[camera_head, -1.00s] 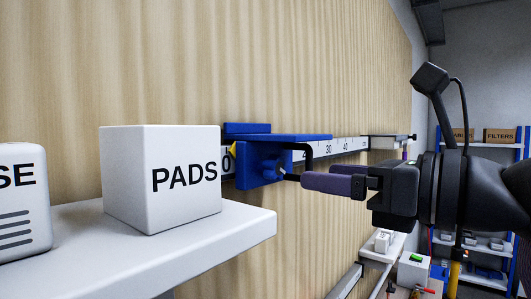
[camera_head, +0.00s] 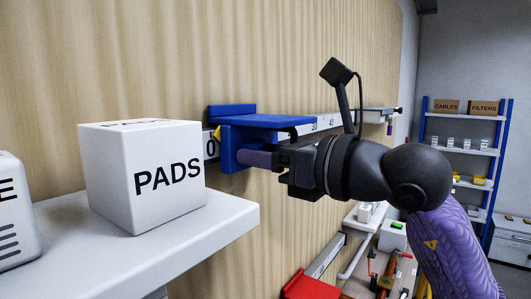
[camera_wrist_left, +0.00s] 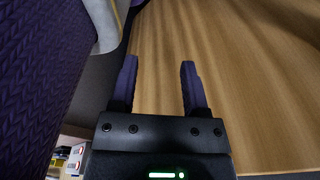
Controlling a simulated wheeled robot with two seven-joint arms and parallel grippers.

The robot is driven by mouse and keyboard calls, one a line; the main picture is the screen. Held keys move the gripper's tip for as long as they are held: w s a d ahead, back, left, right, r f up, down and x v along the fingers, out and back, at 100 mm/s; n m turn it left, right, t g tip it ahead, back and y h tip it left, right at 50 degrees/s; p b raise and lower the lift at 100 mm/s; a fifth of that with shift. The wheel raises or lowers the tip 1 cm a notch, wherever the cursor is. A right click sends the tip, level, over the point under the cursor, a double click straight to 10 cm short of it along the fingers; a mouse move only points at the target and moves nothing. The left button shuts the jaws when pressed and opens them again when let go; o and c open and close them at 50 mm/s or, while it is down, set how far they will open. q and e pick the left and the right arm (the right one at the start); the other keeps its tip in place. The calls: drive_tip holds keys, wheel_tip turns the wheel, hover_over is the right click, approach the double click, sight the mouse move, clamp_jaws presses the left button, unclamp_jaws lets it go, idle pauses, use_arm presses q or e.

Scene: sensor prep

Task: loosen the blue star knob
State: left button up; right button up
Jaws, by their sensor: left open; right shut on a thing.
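A blue slide (camera_head: 245,118) sits on a scale rail (camera_head: 320,124) along the wooden wall, at the 0 end. My right gripper (camera_head: 250,158) reaches in from the right, its purple finger against the slide's front. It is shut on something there. The finger and the slide hide what lies between the jaws; by its place it is the blue star knob, whose star outline I cannot make out. My left gripper (camera_wrist_left: 158,68) is open and empty in the left wrist view, in front of a wood-grained surface. It does not show in the head view.
A white shelf (camera_head: 225,218) with a white PADS box (camera_head: 142,178) and another white box (camera_head: 12,205) stands at the front left. A yellow pointer marks the slide's left end. Below right is a bench with small items; blue shelving (camera_head: 458,148) stands farther back.

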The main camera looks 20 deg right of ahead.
clamp_jaws()
drive_tip(key=shift+n, duration=0.4)
drive_tip(key=n+b, duration=0.5)
drive_tip(key=n, duration=1.8)
drive_tip(key=shift+w+d, duration=0.1)
drive_tip(key=o, duration=1)
unclamp_jaws()
drive_tip(key=shift+o, duration=0.3)
drive_tip(key=shift+r, duration=0.15)
